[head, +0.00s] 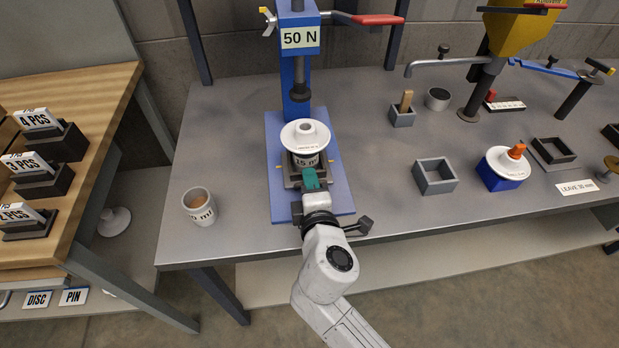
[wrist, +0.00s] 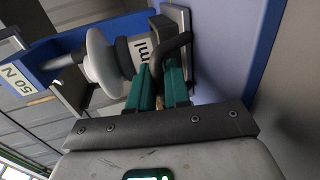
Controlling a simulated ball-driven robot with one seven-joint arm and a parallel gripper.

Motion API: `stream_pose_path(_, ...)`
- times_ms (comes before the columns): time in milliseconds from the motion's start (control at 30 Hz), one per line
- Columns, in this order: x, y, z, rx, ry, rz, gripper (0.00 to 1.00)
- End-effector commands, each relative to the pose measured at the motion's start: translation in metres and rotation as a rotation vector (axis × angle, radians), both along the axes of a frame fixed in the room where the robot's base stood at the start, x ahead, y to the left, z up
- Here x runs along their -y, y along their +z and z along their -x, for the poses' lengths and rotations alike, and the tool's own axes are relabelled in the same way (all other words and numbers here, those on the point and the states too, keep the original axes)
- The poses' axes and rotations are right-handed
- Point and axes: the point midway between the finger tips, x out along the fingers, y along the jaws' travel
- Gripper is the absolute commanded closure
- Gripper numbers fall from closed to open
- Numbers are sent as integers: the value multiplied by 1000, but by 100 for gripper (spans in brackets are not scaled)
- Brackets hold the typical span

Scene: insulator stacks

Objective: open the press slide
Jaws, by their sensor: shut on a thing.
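The blue press (head: 296,95) with a "50 N" label stands on a blue base plate (head: 339,188). Its slide (head: 290,178), a dark grey carrier, sits low on the plate and bears a labelled cup with a white disc (head: 305,136) on top, below the ram (head: 300,88). My gripper (head: 311,180) is at the slide's front. In the wrist view, my green fingers (wrist: 160,88) are shut on the slide's dark bar handle (wrist: 178,47). The white disc (wrist: 103,62) and the cup (wrist: 140,52) show beyond it. My gripper partly hides the slide's front in the head view.
A cup (head: 199,207) stands on the grey table left of the press. A grey open box (head: 435,176) and a blue block with a white disc (head: 503,168) stand to the right. The table's front edge lies below my gripper. A wooden bench (head: 95,110) is at left.

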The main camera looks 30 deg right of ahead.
Motion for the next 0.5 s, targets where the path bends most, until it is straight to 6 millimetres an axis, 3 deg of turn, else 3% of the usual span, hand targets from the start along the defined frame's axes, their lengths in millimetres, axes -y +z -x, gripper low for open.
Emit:
stream_pose_path(300,-15,-2,46,-2,2,1,100)
stream_pose_path(500,-20,-1,61,0,0,1,100)
